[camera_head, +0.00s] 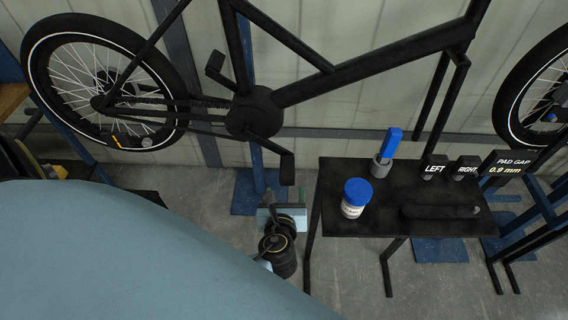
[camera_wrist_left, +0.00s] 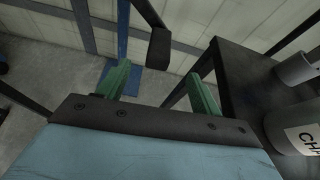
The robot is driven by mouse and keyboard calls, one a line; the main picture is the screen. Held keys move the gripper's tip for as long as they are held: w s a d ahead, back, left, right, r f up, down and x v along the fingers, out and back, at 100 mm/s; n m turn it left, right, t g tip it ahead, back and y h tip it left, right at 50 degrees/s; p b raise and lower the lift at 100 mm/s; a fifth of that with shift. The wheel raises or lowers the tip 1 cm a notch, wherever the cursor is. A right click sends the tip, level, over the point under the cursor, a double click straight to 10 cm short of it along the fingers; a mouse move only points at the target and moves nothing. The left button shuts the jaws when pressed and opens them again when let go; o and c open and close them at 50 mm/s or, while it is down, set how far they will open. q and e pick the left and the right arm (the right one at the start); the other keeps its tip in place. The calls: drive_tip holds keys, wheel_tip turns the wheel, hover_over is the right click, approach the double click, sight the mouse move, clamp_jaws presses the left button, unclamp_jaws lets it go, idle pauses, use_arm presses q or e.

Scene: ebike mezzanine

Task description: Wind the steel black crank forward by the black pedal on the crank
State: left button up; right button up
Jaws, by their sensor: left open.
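The black crank (camera_head: 265,146) hangs on the dark bike frame, its lower arm slanting down and right from the round crank hub (camera_head: 252,113). A black pedal (camera_head: 287,168) is at its lower end. A second pedal (camera_head: 215,62) sits up and left of the hub. My left gripper (camera_head: 283,212) is below the lower pedal, open and empty. In the left wrist view the pedal (camera_wrist_left: 159,48) shows beyond and between the two green fingers (camera_wrist_left: 160,88), apparently apart from them. My right gripper is in neither view.
A black table (camera_head: 335,218) stands right of the crank, close to my left gripper. It holds a blue-lidded tub (camera_head: 354,198), a blue-handled tool in a grey cup (camera_head: 381,166) and small label blocks (camera_head: 434,168). The rear wheel (camera_head: 105,82) is at left.

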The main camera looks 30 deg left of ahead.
sight(287, 173)
use_arm(q)
drive_tip(key=b+x, duration=0.1)
drive_tip(key=x, duration=0.7)
drive_tip(key=shift+f+b, duration=0.15)
drive_tip(key=shift+b, duration=0.2)
drive_tip(key=x, duration=0.3)
drive_tip(key=shift+w+a+f+b, duration=0.1)
drive_tip(key=shift+w+b, duration=0.15)
drive_tip(key=shift+b, duration=0.15)
drive_tip(key=shift+w+a+f, duration=0.15)
drive_tip(key=shift+w+a, duration=0.1)
drive_tip(key=shift+w, duration=0.15)
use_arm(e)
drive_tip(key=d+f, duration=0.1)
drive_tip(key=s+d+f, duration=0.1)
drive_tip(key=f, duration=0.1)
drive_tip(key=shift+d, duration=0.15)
